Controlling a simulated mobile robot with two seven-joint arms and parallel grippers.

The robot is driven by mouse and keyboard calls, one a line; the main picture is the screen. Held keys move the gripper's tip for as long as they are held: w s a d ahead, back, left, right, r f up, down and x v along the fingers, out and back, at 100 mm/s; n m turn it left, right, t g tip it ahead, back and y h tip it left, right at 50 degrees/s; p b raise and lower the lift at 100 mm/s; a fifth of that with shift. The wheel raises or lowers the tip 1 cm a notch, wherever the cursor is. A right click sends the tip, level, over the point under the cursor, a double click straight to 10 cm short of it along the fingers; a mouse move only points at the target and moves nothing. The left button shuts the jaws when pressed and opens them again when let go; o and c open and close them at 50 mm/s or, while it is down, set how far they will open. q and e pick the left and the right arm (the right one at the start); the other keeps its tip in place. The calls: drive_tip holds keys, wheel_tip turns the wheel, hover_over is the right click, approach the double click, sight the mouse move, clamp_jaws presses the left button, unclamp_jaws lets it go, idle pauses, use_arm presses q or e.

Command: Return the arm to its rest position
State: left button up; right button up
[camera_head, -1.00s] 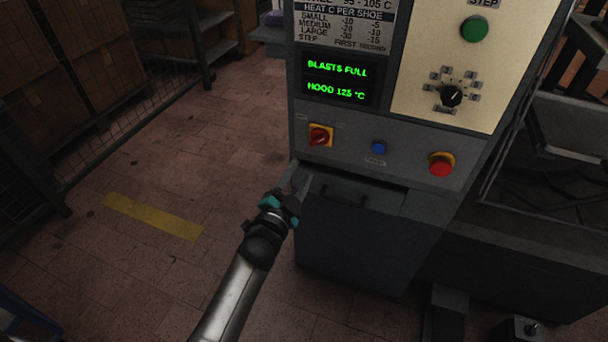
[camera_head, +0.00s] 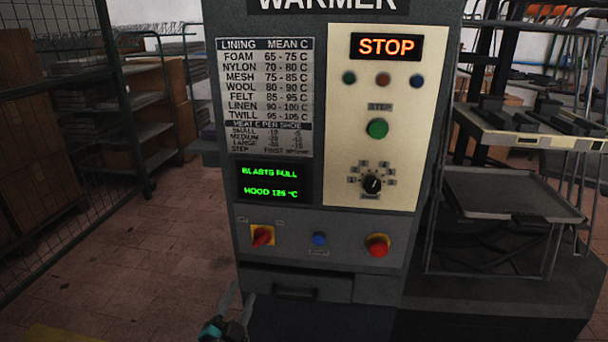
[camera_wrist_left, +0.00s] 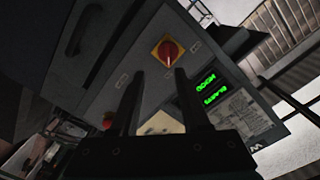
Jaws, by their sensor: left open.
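My left gripper (camera_head: 236,309) is at the bottom of the head view, in front of the warmer's lower front. Its fingers are apart with nothing between them. In the left wrist view the two dark fingers (camera_wrist_left: 154,100) stand apart in front of the warmer's panel. The grey warmer (camera_head: 224,215) stands upright in the middle. Its display (camera_head: 270,184) reads "BLASTS FULL" and "HOOD 125 °C", and a lit sign (camera_head: 386,47) reads "STOP". A red rotary switch on yellow (camera_head: 262,236) also shows in the left wrist view (camera_wrist_left: 168,50). My right gripper is not in view.
The panel carries a blue button (camera_head: 319,239), a red stop button (camera_head: 378,245), a green button (camera_head: 377,128) and a black dial (camera_head: 372,184). A drawer handle (camera_head: 295,293) is below. A rack (camera_head: 510,195) stands right. Open floor (camera_head: 150,240) lies left, before mesh shelving.

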use_arm(q)
drive_tip(key=s+f+n+g, duration=0.1)
drive_tip(key=s+f+g, duration=0.2)
drive_tip(key=s+f, duration=0.35)
drive_tip(key=s+a+f+n+g, duration=0.15)
drive_tip(key=s+f, duration=0.25)
drive_tip(key=f, duration=0.6)
drive_tip(key=s+f+n+g, duration=0.2)
drive_tip(key=s+f+g, duration=0.3)
drive_tip(key=f, duration=0.4)
drive_tip(key=s+a+f+g, duration=0.1)
drive_tip(key=s+f+g, duration=0.1)
drive_tip(key=s, duration=0.6)
drive_tip(key=s+a+f+n+g+y, duration=0.1)
drive_tip(key=s+f+g, duration=0.1)
drive_tip(key=s+f, duration=0.3)
drive_tip(key=s+a+f+n+g, duration=0.1)
drive_tip(key=s+f, duration=0.3)
drive_tip(key=s, duration=0.8)
drive_tip(key=shift+s+a+f+g+y+p, duration=0.15)
drive_tip(key=shift+a+f+g+y+p, duration=0.05)
drive_tip(key=shift+a+g+y+p, duration=0.2)
